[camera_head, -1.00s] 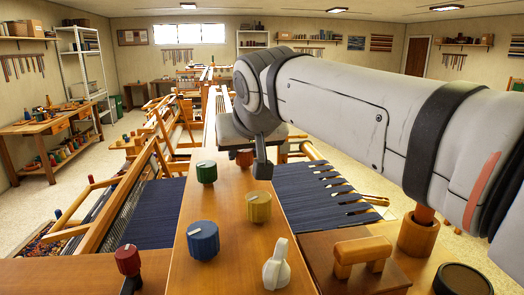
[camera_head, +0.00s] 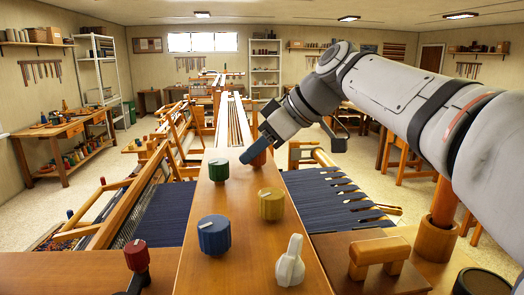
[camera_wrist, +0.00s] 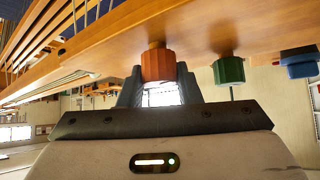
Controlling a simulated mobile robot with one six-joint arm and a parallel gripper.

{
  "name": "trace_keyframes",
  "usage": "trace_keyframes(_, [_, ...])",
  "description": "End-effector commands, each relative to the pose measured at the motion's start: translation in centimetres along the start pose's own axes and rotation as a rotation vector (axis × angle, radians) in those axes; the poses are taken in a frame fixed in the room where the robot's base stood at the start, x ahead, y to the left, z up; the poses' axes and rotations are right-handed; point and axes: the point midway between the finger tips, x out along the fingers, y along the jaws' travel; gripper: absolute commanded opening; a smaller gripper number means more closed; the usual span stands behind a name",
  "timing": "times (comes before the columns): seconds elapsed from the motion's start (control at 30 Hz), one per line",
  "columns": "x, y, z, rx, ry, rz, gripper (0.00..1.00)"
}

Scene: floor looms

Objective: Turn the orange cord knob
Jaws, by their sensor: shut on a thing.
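The orange cord knob (camera_wrist: 158,64) is ribbed and sits on the wooden beam in the wrist view, between the two fingers of my gripper (camera_wrist: 158,85). The fingers are shut on its sides. In the head view, my gripper (camera_head: 257,150) comes in from the right at the far end of the beam, and the orange knob (camera_head: 258,159) is mostly hidden behind the fingers. The direction of the knob's pointer cannot be seen.
The green knob (camera_head: 218,170), yellow knob (camera_head: 271,204), blue knob (camera_head: 214,236) and white knob (camera_head: 290,264) stand nearer on the beam. A red knob (camera_head: 136,256) is at the left. Blue cloth (camera_head: 330,208) and a wooden handle (camera_head: 379,254) lie to the right.

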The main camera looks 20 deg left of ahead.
Motion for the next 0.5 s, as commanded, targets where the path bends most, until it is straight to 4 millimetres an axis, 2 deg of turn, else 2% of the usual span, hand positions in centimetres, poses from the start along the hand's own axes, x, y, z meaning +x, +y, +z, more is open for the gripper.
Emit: trace_keyframes(0.5, [-0.26,0.19,-0.36,-0.340,0.001,-0.334,0.08])
